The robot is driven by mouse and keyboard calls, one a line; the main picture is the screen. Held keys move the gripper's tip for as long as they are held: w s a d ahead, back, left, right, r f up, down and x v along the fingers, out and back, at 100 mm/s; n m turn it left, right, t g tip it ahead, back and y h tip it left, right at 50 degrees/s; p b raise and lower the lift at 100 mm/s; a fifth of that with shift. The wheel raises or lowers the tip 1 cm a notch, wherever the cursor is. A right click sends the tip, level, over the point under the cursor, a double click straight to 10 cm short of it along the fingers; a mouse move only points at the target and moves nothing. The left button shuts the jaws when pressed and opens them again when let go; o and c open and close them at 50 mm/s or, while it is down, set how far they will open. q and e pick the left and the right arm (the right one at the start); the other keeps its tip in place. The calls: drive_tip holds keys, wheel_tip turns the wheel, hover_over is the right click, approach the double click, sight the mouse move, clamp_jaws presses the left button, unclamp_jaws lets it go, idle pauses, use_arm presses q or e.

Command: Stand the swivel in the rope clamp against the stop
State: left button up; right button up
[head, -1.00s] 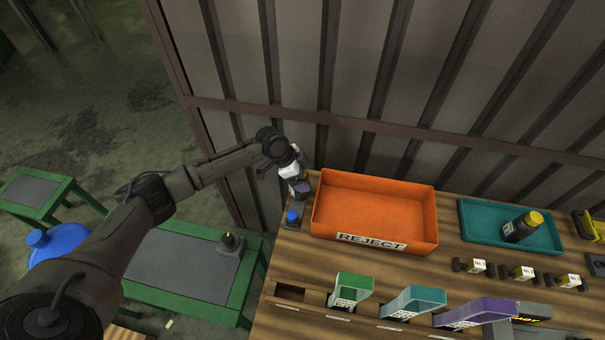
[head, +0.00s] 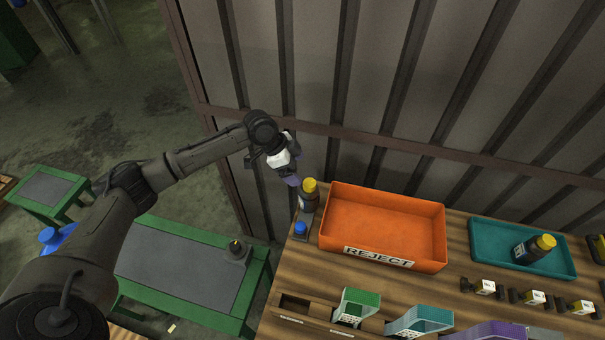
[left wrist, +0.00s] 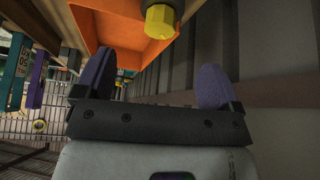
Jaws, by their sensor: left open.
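A dark cylindrical piece with a yellow cap (head: 309,188), which I take to be the swivel, stands upright at the table's back left corner. Its yellow cap (left wrist: 160,20) also shows at the top of the left wrist view. A small fixture with a blue knob (head: 300,229) is right in front of it; whether this is the rope clamp, and whether the piece touches a stop, I cannot tell. My left gripper (head: 291,181) is open and empty, just left of the capped piece and apart from it. Its purple fingers (left wrist: 153,82) are spread wide. My right gripper is not in view.
The orange REJECT bin (head: 328,230) stands close to the right of the capped piece. A teal tray (head: 483,245) holds a similar yellow-capped piece (head: 535,249). Small fittings and coloured bins line the front. A ribbed wall (head: 400,90) rises behind; a green-framed table (head: 165,265) is at left.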

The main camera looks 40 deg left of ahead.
use_arm(q)
drive_tip(key=shift+v, duration=0.8)
drive_tip(key=s+d+f+n+t+p, duration=0.1)
drive_tip(key=s+d+f+n, duration=0.15)
drive_tip(key=s+d, duration=0.3)
drive_tip(key=s+d+f+n+t+h+p, duration=0.1)
drive_tip(key=s+d+f+n, duration=0.2)
drive_tip(key=d, duration=0.4)
drive_tip(key=s+d+f+n+p, duration=0.1)
drive_tip(key=s+d+f, duration=0.2)
drive_tip(key=s+d, duration=0.3)
drive_tip(key=s+f+n+g+y+b, duration=0.1)
drive_tip(key=s+f+y, duration=0.1)
drive_tip(key=s, duration=0.6)
drive_tip(key=s+f+g+y+b, duration=0.1)
drive_tip(key=s+f+y+b, duration=0.1)
drive_tip(key=s, duration=0.7)
drive_tip(key=shift+s+a+f+n+y, duration=0.3)
drive_tip(key=shift+s+a+n+y, duration=0.1)
drive_tip(key=shift+y, duration=0.3)
drive_tip(key=shift+w, duration=0.1)
